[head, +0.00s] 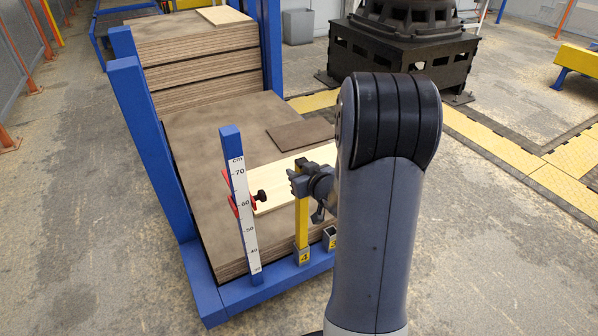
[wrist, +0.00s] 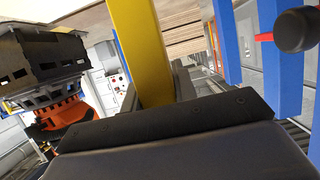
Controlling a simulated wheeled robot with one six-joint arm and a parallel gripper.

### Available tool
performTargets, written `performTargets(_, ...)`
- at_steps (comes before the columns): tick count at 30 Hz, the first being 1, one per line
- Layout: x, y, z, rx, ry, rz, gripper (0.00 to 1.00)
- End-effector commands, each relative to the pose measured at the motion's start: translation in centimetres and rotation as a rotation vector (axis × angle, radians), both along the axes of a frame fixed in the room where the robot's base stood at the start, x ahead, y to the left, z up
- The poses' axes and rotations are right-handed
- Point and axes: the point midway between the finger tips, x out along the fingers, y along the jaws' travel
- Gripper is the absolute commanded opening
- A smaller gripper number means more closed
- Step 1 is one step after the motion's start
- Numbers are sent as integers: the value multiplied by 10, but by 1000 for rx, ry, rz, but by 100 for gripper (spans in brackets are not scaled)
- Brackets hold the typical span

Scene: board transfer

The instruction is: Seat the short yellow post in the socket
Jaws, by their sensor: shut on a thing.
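A yellow post (head: 301,222) stands upright near the front edge of the blue frame. My gripper (head: 301,181) is shut on its upper part. The post's lower end meets the mouth of a small socket marked 4 (head: 303,257) in the head view. I cannot tell whether it is inside the socket or just above it. In the wrist view the yellow post (wrist: 142,48) runs up from behind the dark jaw edge, and its lower end and the socket are hidden there.
A second socket (head: 330,238) is beside the first, partly behind my arm. A blue upright with a centimetre scale (head: 240,205) and a red clamp with a black knob (head: 259,196) stands left of the post. Stacked brown boards (head: 205,140) and a pale board (head: 280,187) lie behind.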

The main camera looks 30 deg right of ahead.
Motion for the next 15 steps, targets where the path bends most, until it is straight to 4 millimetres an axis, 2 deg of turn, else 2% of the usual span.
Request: performTargets(15, 0, 0, -14, 0, -2, 0, 0)
